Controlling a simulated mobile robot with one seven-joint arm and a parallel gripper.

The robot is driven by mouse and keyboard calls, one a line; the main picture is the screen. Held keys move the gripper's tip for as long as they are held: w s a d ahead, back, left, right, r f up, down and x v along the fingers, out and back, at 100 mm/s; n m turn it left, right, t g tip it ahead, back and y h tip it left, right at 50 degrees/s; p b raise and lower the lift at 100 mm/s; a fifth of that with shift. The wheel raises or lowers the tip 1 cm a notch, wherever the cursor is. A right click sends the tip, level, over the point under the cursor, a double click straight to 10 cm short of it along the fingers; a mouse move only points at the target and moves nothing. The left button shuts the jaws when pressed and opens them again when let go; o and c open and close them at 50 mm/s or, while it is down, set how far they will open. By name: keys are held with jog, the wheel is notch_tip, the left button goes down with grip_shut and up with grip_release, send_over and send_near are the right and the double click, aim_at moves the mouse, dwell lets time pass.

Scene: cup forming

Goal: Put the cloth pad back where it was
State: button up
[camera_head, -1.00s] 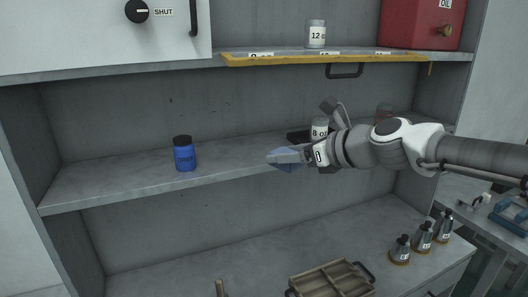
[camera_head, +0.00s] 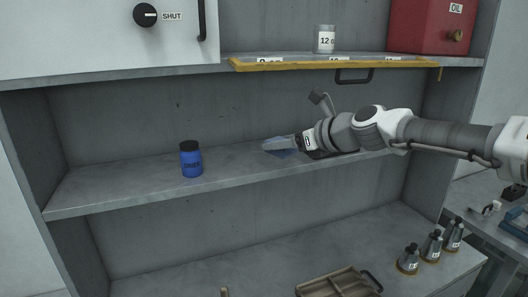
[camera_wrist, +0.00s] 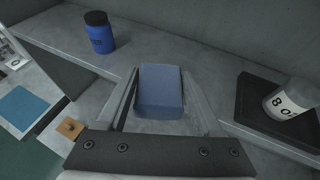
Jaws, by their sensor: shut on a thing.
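The blue cloth pad (camera_head: 287,154) is in my gripper (camera_head: 276,145), over the middle shelf. In the wrist view, the pad (camera_wrist: 160,88) lies between the two long finger plates, and my gripper is shut on it. Whether the pad touches the shelf I cannot tell. In the wrist view, a dark square mat (camera_wrist: 258,112) with a jar marked 8 (camera_wrist: 290,98) on it is to the right of my gripper. In the head view my arm hides that jar and most of the mat.
A blue jar with a black lid (camera_head: 191,162) stands left on the middle shelf (camera_head: 120,196), with bare shelf between it and the pad. Above are a yellow-edged rail (camera_head: 300,65), a 12 jar (camera_head: 324,42) and a red oil box (camera_head: 425,28). A wooden tray (camera_head: 335,284) is below.

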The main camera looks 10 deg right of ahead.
jog(key=p, duration=0.2)
send_over(264, 161)
jog(key=shift+s+f, duration=0.2)
jog(key=shift+f, duration=1)
notch_tip(264, 161, down, 4)
jog(key=shift+p, duration=0.35)
jog(key=shift+w+f, duration=0.1)
jog(key=shift+w, duration=0.05)
jog(key=shift+f, duration=0.2)
jog(key=shift+f, duration=0.15)
jog(key=o, duration=1.3)
jog(key=shift+o, duration=0.2)
